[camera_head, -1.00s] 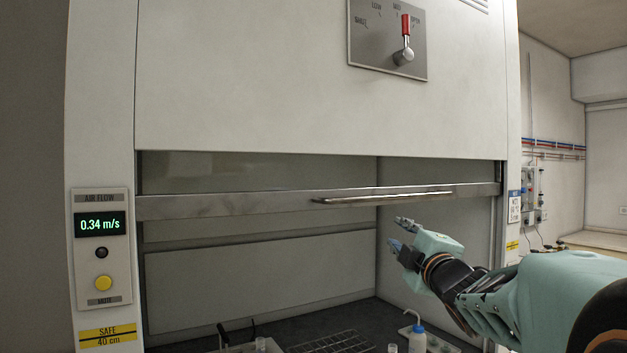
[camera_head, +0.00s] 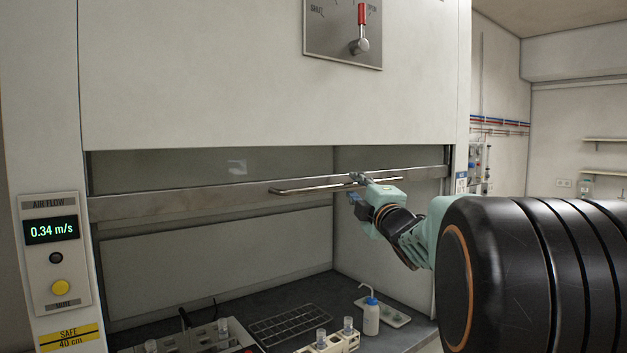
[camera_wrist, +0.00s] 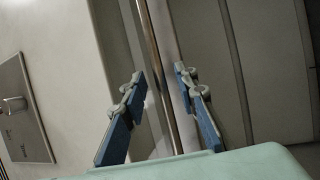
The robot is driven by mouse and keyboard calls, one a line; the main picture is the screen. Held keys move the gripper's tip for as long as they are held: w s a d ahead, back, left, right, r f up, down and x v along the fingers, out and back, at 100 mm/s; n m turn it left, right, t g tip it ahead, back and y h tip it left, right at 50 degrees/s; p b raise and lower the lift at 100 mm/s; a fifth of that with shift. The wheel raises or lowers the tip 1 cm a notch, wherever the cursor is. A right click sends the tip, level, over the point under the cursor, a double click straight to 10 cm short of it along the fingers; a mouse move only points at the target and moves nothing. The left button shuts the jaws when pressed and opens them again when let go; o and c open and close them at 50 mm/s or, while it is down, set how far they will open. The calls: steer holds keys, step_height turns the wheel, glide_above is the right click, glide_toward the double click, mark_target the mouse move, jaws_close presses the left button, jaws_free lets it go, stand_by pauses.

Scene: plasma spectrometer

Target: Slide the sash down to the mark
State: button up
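The sash (camera_head: 180,203) is a metal bottom rail with a glass pane above it, across the upper part of the hood opening. A long bar handle (camera_head: 310,187) runs along the rail; it also shows in the wrist view (camera_wrist: 152,45). The mark is a yellow SAFE 40 cm label (camera_head: 72,338) on the left post, well below the rail. My gripper (camera_head: 354,187) is at the handle's right half. In the wrist view my gripper (camera_wrist: 160,80) is open, with one blue-padded finger on each side of the handle and gaps visible.
The air-flow panel (camera_head: 55,250) reads 0.34 m/s on the left post. A lever switch (camera_head: 360,35) sits on the upper front. On the hood floor are a wash bottle (camera_head: 371,316), a wire rack (camera_head: 290,326) and vials in holders. The space under the rail is clear.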

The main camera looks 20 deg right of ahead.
steer(key=shift+w+r, duration=0.2)
steer(key=shift+w, duration=0.95)
steer(key=shift+c, duration=0.3)
jaws_close()
